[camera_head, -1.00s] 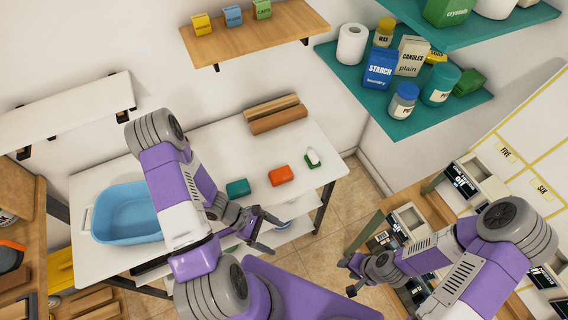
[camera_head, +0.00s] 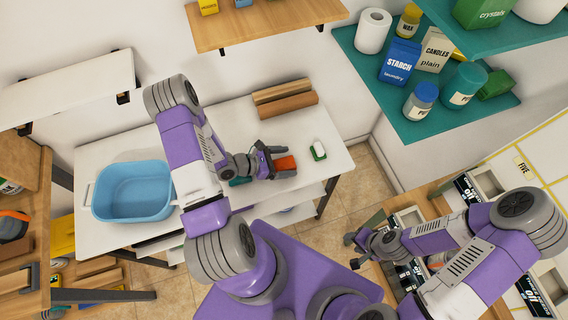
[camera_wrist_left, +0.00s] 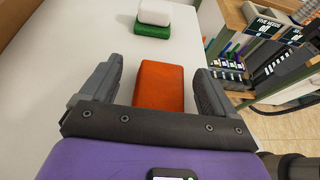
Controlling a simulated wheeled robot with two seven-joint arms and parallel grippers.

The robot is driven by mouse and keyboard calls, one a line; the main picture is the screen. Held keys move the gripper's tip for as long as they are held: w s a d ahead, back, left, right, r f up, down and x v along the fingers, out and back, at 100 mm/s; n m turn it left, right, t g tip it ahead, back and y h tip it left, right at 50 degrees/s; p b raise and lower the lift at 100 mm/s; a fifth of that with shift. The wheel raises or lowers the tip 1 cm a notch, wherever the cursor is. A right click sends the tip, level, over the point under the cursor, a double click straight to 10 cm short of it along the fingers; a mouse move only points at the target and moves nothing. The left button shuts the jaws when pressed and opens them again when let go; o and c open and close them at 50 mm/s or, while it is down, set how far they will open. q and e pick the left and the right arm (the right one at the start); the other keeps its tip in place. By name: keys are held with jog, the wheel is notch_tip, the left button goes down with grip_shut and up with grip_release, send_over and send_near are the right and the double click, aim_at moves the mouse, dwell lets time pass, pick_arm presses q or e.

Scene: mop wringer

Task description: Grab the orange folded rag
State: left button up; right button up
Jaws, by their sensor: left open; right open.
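The orange folded rag (camera_head: 286,163) lies on the white table (camera_head: 236,118). In the left wrist view the rag (camera_wrist_left: 159,85) sits between the two fingers of my left gripper (camera_wrist_left: 158,88), with a gap on each side. In the head view my left gripper (camera_head: 284,160) is open around the rag, with its near part covering some of it. I cannot tell how far the fingertips are above the tabletop. My right gripper (camera_head: 351,251) is open and empty, off to the right beyond the table.
A green-and-white block (camera_head: 319,149) is right of the rag. A teal folded rag (camera_head: 240,181) is partly hidden behind my left gripper. A blue basin (camera_head: 133,190) stands at the table's left, and brown rolls (camera_head: 288,106) lie at the back. A teal shelf (camera_head: 420,125) holds several boxes and jars.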

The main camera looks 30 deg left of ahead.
pick_arm(q)
jog(key=shift+w+d+f, duration=0.1)
jog(key=shift+d, duration=0.15)
jog(key=shift+w, duration=0.1)
jog(key=shift+c, duration=0.4)
jog(key=c, duration=1)
jog(key=shift+o, duration=0.2)
